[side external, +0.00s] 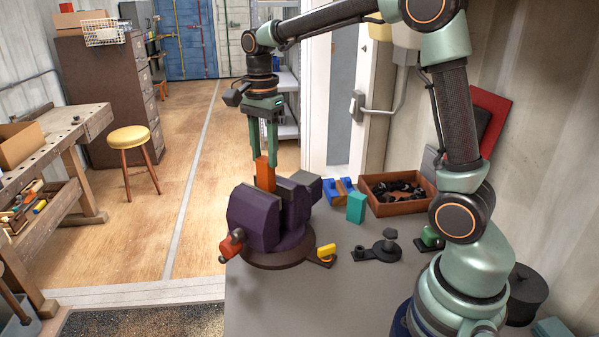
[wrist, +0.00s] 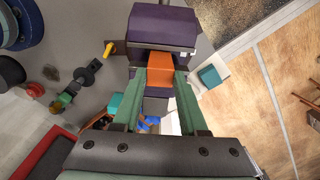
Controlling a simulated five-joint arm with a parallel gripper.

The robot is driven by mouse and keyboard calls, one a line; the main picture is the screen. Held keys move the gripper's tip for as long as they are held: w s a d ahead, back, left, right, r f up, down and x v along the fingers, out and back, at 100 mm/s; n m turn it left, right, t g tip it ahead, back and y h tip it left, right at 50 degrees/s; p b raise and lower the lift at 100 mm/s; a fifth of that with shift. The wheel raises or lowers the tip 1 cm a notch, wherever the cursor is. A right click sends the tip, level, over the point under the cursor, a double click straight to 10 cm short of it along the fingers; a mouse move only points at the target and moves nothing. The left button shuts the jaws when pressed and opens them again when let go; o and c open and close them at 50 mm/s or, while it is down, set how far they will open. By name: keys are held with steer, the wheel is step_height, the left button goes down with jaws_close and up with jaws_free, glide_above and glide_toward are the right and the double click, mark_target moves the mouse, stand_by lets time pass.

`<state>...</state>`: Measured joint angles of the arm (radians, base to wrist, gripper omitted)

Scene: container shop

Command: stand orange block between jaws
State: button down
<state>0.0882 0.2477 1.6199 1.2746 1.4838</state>
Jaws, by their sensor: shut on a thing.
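The orange block (side external: 264,174) stands upright at the top of the purple vise (side external: 252,216). My gripper (side external: 263,155) points down and is shut on the block, with one green finger on each side. The block's lower end is hidden behind the near jaw in the side view, so I cannot tell how deep it sits or whether it touches the jaws. In the wrist view the orange block (wrist: 159,70) shows between my fingertips, next to a purple jaw (wrist: 161,26). The other jaw is largely hidden there by the block and my gripper.
A teal block (side external: 356,207) and a blue item (side external: 339,191) stand right of the vise. A brown tray (side external: 398,207) holds dark parts. A dark clamp (side external: 379,247) and a yellow-handled piece (side external: 326,253) lie nearby. The grey bench front (side external: 290,305) is clear.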

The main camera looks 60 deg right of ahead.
mark_target(266, 171)
steer(key=shift+f, duration=2.3)
stand_by(0.6)
steer(key=shift+c, duration=1.8)
jaws_free()
steer(key=shift+r, duration=3)
